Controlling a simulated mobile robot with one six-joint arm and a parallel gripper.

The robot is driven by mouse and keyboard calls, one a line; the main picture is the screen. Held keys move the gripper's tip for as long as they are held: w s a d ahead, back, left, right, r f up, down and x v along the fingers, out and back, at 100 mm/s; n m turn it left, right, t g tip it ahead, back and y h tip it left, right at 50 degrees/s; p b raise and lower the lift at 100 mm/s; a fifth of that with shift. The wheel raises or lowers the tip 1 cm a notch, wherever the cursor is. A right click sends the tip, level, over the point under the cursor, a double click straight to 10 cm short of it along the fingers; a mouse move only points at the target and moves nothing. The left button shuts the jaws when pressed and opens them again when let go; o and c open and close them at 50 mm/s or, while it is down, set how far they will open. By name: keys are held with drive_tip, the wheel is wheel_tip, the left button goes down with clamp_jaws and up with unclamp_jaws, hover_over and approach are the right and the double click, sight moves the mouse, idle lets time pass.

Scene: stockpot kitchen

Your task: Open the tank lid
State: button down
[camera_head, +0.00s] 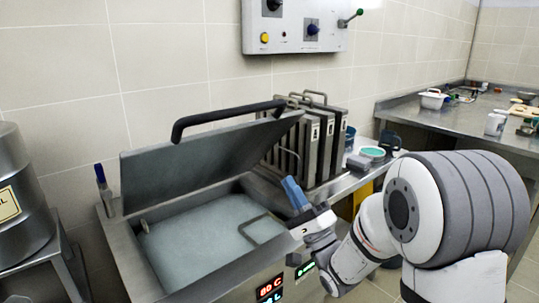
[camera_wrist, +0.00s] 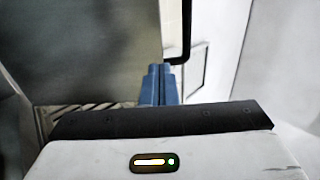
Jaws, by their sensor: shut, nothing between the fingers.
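The grey metal tank lid (camera_head: 195,165) stands tilted up at the back of the tank, raised on its rear edge, with a black bar handle (camera_head: 225,116) along its top. The tank (camera_head: 117,258) below is open and shows cloudy pale liquid with a wire loop at its right. My gripper (camera_head: 290,184) has blue fingers pressed together, empty, above the tank's right side and to the right of the lid. In the wrist view the shut fingers (camera_wrist: 160,70) point toward a grey surface, likely the lid, and a black bar. I cannot tell whether they touch the lid.
A rack of upright metal plates (camera_head: 312,145) stands just behind my gripper. A steel drum (camera_head: 20,195) is at the left. A control box (camera_head: 295,25) hangs on the wall above. A steel counter (camera_head: 440,117) with small items is at the right.

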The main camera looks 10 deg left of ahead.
sight(257, 125)
drive_tip(key=p+x, duration=0.2)
drive_tip(key=x, duration=1.2)
drive_tip(key=shift+s+r, duration=0.1)
drive_tip(key=shift+s, duration=0.1)
